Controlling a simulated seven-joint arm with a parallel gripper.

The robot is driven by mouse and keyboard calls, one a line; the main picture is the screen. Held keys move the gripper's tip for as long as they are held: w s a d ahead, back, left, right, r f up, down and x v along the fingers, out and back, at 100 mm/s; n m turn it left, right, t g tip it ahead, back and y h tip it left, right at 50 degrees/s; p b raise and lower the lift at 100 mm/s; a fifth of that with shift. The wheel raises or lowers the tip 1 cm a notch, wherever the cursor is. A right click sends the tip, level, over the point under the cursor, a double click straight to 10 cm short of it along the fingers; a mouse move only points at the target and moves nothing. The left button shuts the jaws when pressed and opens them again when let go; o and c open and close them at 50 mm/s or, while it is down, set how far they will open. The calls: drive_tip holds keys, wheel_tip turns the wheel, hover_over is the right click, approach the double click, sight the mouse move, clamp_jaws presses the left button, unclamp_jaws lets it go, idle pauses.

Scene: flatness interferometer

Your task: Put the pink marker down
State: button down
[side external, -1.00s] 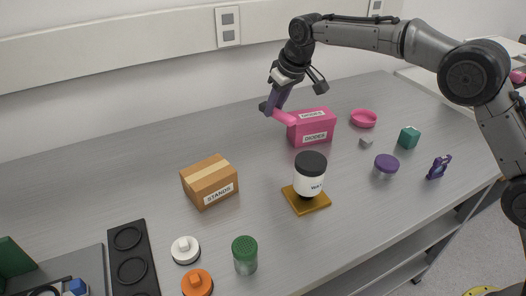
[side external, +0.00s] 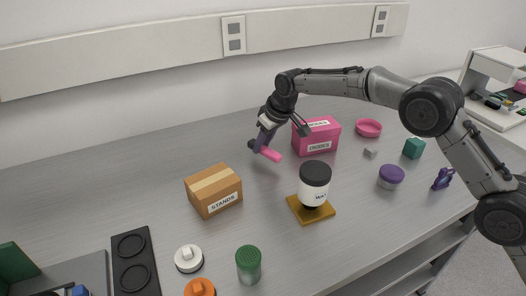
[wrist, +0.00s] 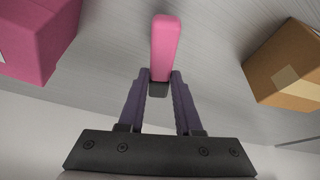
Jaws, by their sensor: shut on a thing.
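The pink marker (side external: 270,153) is held in my gripper (side external: 255,146), left of the pink box in the side view. In the wrist view the pink marker (wrist: 165,48) points away from the fingers, its dark end between the fingertips (wrist: 160,84). My gripper is shut on that dark end. The marker is tilted in the side view and close to the table; I cannot tell whether it touches the surface.
The pink box (side external: 318,137) stands right of the marker and the cardboard box (side external: 213,190) stands to the front left. A black-lidded jar (side external: 314,184) sits on an amber plate (side external: 296,206). The table (side external: 150,170) is bare to the left of my gripper.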

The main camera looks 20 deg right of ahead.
sight(265, 148)
drive_tip(key=shift+f, duration=1.4)
drive_tip(key=shift+f, duration=0.1)
drive_tip(key=c, duration=0.6)
unclamp_jaws()
drive_tip(key=shift+s+r, duration=0.1)
drive_tip(key=shift+r, duration=0.35)
drive_tip(key=v, duration=1.1)
drive_tip(key=shift+s+r, duration=0.1)
drive_tip(key=shift+r, duration=0.05)
